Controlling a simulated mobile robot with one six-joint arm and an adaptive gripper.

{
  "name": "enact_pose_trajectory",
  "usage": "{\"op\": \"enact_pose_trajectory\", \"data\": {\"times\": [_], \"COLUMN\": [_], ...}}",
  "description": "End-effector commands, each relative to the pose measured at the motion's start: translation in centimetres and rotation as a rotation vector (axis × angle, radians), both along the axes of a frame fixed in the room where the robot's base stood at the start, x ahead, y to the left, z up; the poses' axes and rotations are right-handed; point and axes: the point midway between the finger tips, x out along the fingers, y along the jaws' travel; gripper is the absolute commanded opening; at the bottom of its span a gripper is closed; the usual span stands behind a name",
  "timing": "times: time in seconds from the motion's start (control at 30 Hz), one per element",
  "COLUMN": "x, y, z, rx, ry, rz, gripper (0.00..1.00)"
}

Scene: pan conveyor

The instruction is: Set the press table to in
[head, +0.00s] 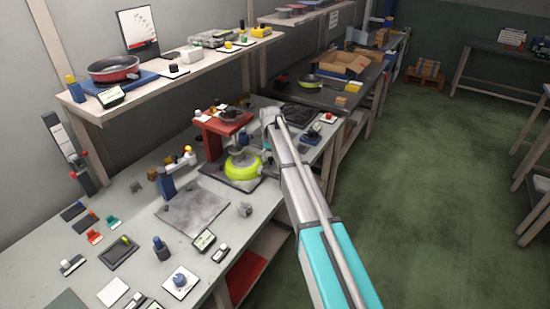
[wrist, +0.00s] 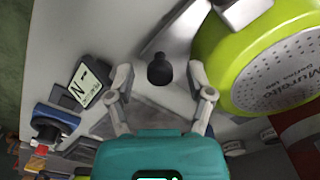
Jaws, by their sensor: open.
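The red press (head: 222,128) stands on the bench in the head view. A lime-green pan (head: 242,167) sits in front of it on a dark plate. In the wrist view the pan (wrist: 262,58) fills the right side, its speckled base facing the camera. A black knob (wrist: 160,68) shows beside the pan, apart from it. My gripper (wrist: 160,76) is open, its two fingers on either side of the knob in the picture; I cannot tell whether they touch it. My arm hides the knob in the head view.
A blue post with a lever (head: 170,180) and a grey mat (head: 192,208) lie left of the press. The shelf (head: 190,75) above holds a red pan (head: 113,69).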

Motion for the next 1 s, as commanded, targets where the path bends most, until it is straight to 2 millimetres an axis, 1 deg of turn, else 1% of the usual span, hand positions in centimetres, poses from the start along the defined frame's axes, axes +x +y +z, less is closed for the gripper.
{"op": "enact_pose_trajectory", "data": {"times": [0.2,0.37,0.47,0.57,0.8,0.9,1.0], "x": [-0.1,-0.7,-1.3,-2.1,-4.1,-4.8,-5.3], "y": [0.0,-0.1,-0.2,-0.3,-0.6,-0.7,-0.8], "z": [0.2,1.3,2.7,4.4,9.1,10.8,12.0], "rx": [0.001,0.005,0.010,0.018,0.041,0.049,0.056], "ry": [-0.004,-0.030,-0.064,-0.113,-0.250,-0.303,-0.344], "rz": [0.000,0.000,0.000,0.000,0.001,0.000,0.000], "gripper": [0.67,0.67,0.67,0.67,0.67,0.67,0.67]}}
